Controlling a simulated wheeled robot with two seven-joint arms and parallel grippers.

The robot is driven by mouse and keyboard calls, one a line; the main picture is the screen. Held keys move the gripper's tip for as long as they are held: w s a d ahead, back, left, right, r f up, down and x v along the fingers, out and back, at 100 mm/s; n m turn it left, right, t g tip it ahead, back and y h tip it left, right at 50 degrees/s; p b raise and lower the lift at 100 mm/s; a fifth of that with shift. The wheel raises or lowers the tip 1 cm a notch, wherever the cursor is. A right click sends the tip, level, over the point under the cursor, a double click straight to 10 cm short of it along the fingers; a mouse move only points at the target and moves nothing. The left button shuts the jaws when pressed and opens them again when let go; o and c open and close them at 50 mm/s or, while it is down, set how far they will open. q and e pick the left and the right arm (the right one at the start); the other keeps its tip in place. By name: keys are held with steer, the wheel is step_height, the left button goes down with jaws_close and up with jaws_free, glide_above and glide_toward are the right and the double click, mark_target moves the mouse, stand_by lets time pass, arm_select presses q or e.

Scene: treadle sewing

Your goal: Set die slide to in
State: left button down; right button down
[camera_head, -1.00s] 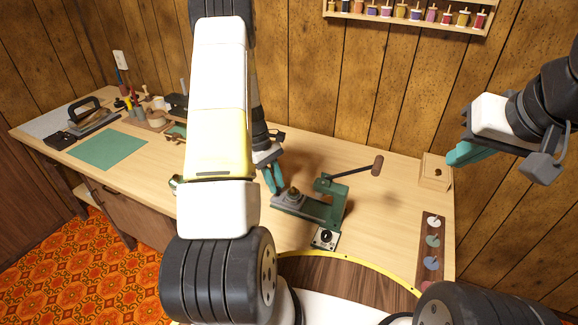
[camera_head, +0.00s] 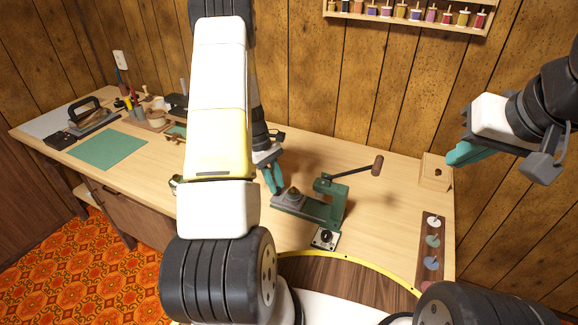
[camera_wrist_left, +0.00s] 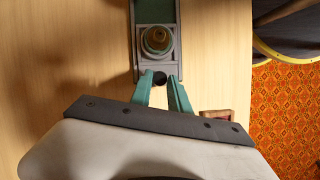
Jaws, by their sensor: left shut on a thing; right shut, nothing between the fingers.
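A green press (camera_head: 335,203) with a long lever and brown knob stands on the table. The grey die slide (camera_head: 290,198) lies at the left end of its base and carries a round brass-coloured die. In the left wrist view the slide (camera_wrist_left: 142,68) has a dark round knob (camera_wrist_left: 159,78) at its near end. My left gripper (camera_head: 274,187) is at that end; its teal fingers (camera_wrist_left: 162,92) are shut on the knob. My right gripper (camera_head: 455,158) is shut and empty, raised over the right side near a wooden box.
A wooden box (camera_head: 435,172) and a strip of coloured discs (camera_head: 432,245) lie at the right. A dial plate (camera_head: 325,238) sits in front of the press. A green mat (camera_head: 108,149) and tools lie at the far left.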

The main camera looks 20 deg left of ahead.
mark_target(302, 200)
arm_select(q)
steer(key=d, duration=0.6)
steer(key=s+d, duration=0.1)
steer(key=d, duration=0.2)
steer(key=shift+s, duration=0.1)
steer(key=c, duration=1.2)
jaws_free()
steer(key=shift+d, duration=0.1)
steer(key=shift+c, duration=0.2)
steer(key=shift+r, duration=0.1)
steer(key=v, duration=0.7)
steer(key=shift+a+r, duration=0.25)
steer(key=shift+a, duration=0.05)
